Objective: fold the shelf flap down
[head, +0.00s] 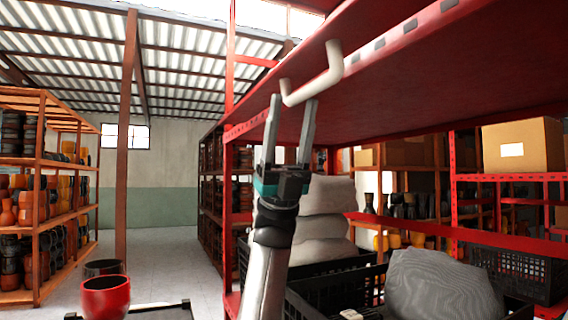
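The shelf flap (420,85) is a wide red panel at the upper right. It is raised, and I look up at its underside. A white U-shaped handle (322,84) sticks out from its edge. My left gripper (293,100) points upward just below the handle, with its two grey fingers apart. The fingertips are at the handle's lower left end, one on each side of that bend in the picture. I cannot tell whether they touch it. My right gripper is not in view.
Below the flap, black crates (335,290) hold a grey sack (440,285) and stacked pale sacks (325,210). A cardboard box (522,146) sits at the right. A red goblet drum (106,297) stands at lower left. The aisle floor (165,255) is clear.

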